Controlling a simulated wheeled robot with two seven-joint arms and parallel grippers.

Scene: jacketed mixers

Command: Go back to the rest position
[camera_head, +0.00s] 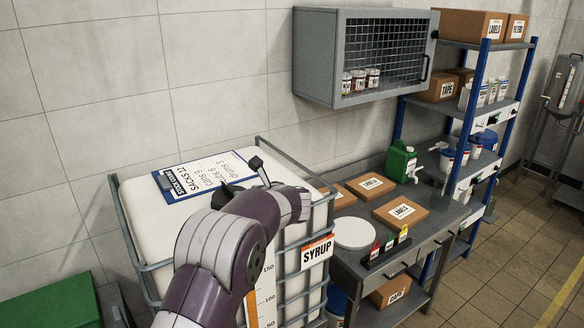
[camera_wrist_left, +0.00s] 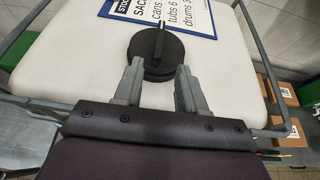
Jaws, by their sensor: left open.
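My left gripper (camera_wrist_left: 160,68) is open in the left wrist view. Its two grey fingers are spread apart with nothing held between them. A round black cap with a raised handle (camera_wrist_left: 156,46) lies just beyond the fingertips, on top of the white tank (camera_wrist_left: 60,60); I cannot tell whether the fingers touch it. In the head view my left arm (camera_head: 225,240) reaches up over the tank (camera_head: 150,220) and bends at the wrist. It covers most of the cap and hides the fingers. My right gripper shows in neither view.
The tank has a grey metal frame and a SYRUP sign (camera_head: 317,252). A blue clipboard (camera_head: 168,195) lies on its top. To the right stand a workbench (camera_head: 440,218) with boxes and a green jug (camera_head: 400,162), a wall cabinet (camera_head: 318,60) and blue-posted shelving (camera_head: 476,80).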

